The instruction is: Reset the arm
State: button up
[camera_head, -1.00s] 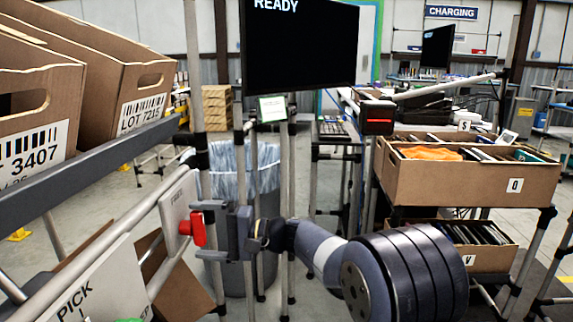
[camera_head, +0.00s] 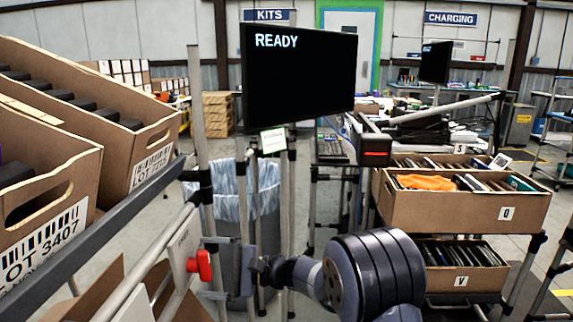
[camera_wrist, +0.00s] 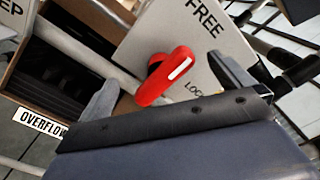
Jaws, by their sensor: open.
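My gripper (camera_head: 212,269) is at the lower middle left of the head view, with its jaws apart and pointing left. A red handle (camera_head: 200,265) on a pale panel (camera_head: 182,255) lies at its fingertips. In the wrist view, the red handle (camera_wrist: 168,75) shows between the two open fingers (camera_wrist: 167,90), on a panel lettered "FREE" and partly "LOC". I cannot tell whether a finger touches the handle. Nothing is held.
Tilted cartons (camera_head: 45,195) with labels sit on a sloped rack (camera_head: 85,240) at left. A black screen (camera_head: 300,75) reading "READY" stands ahead. A lined bin (camera_head: 265,200) is behind my gripper. Cartons Q (camera_head: 450,208) and V (camera_head: 450,260) are on a rack at right.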

jog(key=shift+w+r+m+p, duration=0.15)
jog(key=shift+m+p, duration=1.3)
jog(key=shift+p, duration=1.1)
jog(key=shift+s+r+m+p, duration=0.15)
jog(key=shift+m+p, duration=1.3)
jog(key=shift+p, duration=1.1)
jog(key=m+p, duration=0.3)
jog(key=p, duration=0.2)
jog(key=m+p, duration=0.2)
jog(key=p, duration=0.2)
jog(key=shift+w+m+p, duration=0.2)
jog(key=shift+m+p, duration=0.2)
jog(key=shift+s+d+f+b, duration=0.15)
jog(key=shift+d+b, duration=0.35)
jog(key=shift+d, duration=0.85)
jog(key=shift+d, duration=0.1)
